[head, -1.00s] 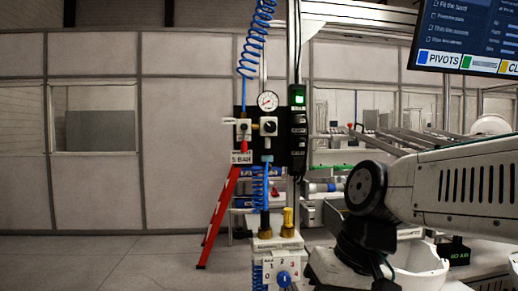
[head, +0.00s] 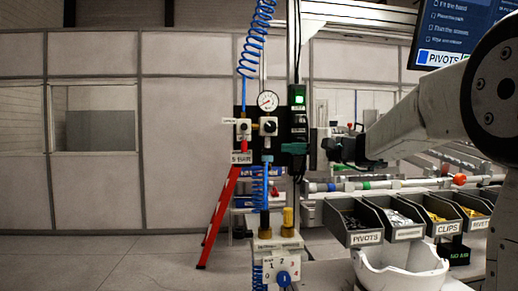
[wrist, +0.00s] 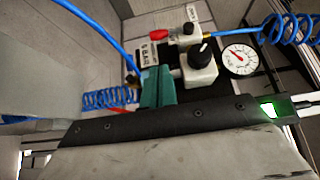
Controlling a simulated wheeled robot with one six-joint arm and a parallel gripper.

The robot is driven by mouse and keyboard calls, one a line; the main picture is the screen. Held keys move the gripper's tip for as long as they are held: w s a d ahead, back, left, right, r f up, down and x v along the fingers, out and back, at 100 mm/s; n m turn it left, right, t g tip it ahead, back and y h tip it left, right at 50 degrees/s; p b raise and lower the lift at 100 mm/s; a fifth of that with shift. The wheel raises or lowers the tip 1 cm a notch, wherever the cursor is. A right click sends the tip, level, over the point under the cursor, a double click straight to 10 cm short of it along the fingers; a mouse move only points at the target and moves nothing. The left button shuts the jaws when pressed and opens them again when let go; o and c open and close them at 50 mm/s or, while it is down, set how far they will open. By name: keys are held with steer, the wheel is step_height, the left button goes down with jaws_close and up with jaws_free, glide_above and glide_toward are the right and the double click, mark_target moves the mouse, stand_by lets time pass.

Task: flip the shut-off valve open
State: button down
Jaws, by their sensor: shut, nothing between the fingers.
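The shut-off valve is a small white block with a brass fitting on the black air panel, left of the gauge. Its red lever (head: 243,145) hangs straight down in the head view. The red lever also shows in the wrist view (wrist: 159,36), which is turned sideways. My gripper (head: 329,147) is at the right edge of the panel, pointing left, and apart from the lever. In the wrist view my gripper's teal fingertips (wrist: 157,88) are together and empty, below the lever in the picture.
A pressure gauge (head: 268,101) and a black regulator knob (head: 269,126) sit right of the valve. Blue coiled hoses run above (head: 256,38) and below the panel. A white selector box (head: 278,268) stands below, with part bins (head: 355,222) to the right.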

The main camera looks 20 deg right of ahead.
mark_target(244, 140)
steer(key=x, duration=1)
steer(key=shift+a+f, duration=0.1)
steer(key=shift+a, duration=0.05)
